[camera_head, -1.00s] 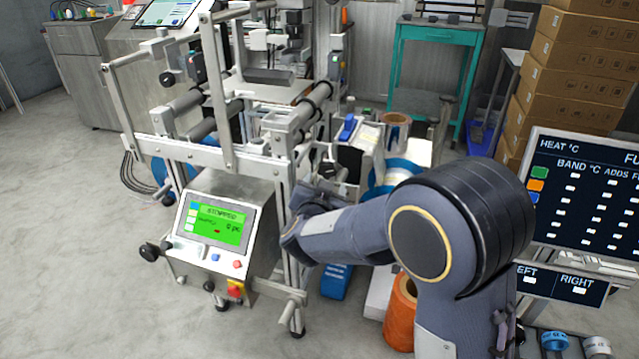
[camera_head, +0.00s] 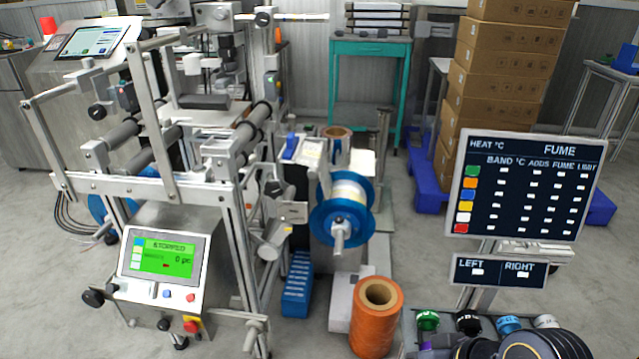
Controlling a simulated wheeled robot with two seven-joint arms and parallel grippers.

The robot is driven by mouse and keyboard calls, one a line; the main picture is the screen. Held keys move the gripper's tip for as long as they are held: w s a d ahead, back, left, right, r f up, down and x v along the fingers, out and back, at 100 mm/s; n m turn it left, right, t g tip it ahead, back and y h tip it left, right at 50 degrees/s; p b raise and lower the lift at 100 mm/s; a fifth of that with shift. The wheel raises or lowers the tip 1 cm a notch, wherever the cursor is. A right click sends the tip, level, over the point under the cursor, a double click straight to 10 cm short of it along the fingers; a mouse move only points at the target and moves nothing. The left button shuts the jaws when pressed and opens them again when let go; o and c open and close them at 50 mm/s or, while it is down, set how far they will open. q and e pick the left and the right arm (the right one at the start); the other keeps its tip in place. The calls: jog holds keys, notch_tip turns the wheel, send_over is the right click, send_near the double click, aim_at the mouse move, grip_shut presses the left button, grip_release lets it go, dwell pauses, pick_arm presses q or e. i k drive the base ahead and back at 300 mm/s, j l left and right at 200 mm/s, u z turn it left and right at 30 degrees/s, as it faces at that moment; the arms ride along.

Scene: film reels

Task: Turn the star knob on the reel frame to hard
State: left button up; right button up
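The reel frame (camera_head: 165,187) is a grey metal machine with rollers, standing at left in the head view. Dark knobs show on it: one at the upper left upright (camera_head: 97,111), one on its right side (camera_head: 273,189), one beside the control box (camera_head: 92,298). I cannot tell which is the star knob, and no hard or soft marking is legible. A blue reel (camera_head: 324,222) with a pale core sits on a grey spindle (camera_head: 338,238) to the right of the frame. Neither gripper is in view; only a dark rounded part of my arm shows at the bottom right.
A green "STOPPED" screen (camera_head: 163,258) sits on the control box. An orange roll (camera_head: 376,318) and a blue bin (camera_head: 297,285) stand on the floor. A FUME board (camera_head: 525,186) and a LEFT/RIGHT sign (camera_head: 499,271) stand at right. Stacked cartons (camera_head: 505,84) are behind.

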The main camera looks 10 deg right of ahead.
aim_at(273, 190)
jog(key=i+j+z, duration=0.1)
jog(key=j+z, duration=0.15)
jog(key=z, duration=0.25)
jog(key=j+z, duration=0.3)
jog(key=z, duration=0.15)
jog(key=j+z, duration=0.3)
jog(key=z, duration=0.2)
jog(key=j+z, duration=0.1)
jog(key=j, duration=0.35)
jog(key=k+j+z, duration=0.1)
jog(key=j, duration=0.35)
jog(key=k+j, duration=0.1)
jog(key=j, duration=0.3)
jog(key=j+z, duration=0.15)
jog(key=j, duration=0.3)
jog(key=k+j+z, duration=0.1)
jog(key=j, duration=0.35)
jog(key=k, duration=0.05)
